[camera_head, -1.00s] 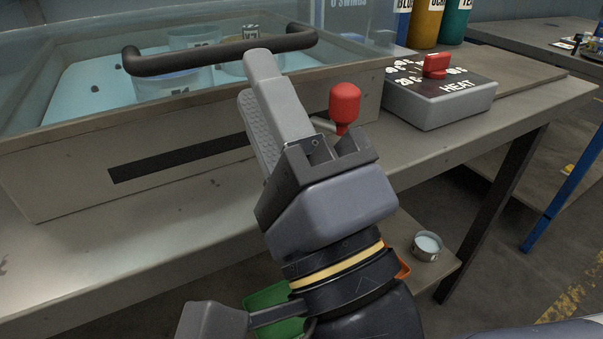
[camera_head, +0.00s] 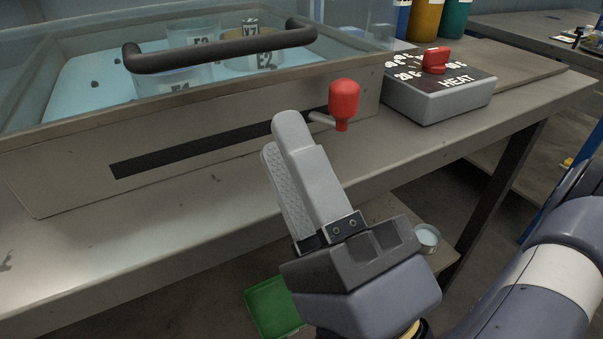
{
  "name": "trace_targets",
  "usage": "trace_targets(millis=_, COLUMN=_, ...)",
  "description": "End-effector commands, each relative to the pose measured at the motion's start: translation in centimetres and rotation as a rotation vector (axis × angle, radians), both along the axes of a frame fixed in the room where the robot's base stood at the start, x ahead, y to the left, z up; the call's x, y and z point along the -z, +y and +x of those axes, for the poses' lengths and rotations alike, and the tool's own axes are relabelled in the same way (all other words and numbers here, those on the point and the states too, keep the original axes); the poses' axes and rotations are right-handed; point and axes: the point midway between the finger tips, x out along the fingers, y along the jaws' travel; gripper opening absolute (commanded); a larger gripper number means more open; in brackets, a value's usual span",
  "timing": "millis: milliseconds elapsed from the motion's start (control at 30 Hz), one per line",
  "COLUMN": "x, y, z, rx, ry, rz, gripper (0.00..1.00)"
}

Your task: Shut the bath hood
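The clear bath hood has a dark bar handle (camera_head: 225,48) along its front. The hood's panes rise around the bath (camera_head: 60,165), close to its metal rim, and I cannot tell whether it is fully seated. My gripper (camera_head: 278,132) is in front of the bath's front wall, below the handle and apart from it. One finger partly covers the other, whose ridged inner pad shows; the fingers look parted, with nothing seen between them.
A red knob on a short lever (camera_head: 343,100) sticks out from the bath's front right, near my fingertips. A grey heat control box (camera_head: 440,95) stands to its right. Labelled beakers (camera_head: 255,62) stand inside the bath. A green tray (camera_head: 270,307) lies below the bench.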

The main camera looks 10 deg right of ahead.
Motion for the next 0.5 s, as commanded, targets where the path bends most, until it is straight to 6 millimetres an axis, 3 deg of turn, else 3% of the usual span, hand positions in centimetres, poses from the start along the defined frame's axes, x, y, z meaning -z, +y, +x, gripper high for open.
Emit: trace_targets(millis=500, x=0.71, y=-0.47, z=-0.94, rx=-0.001, ry=0.001, rz=0.0, gripper=0.3)
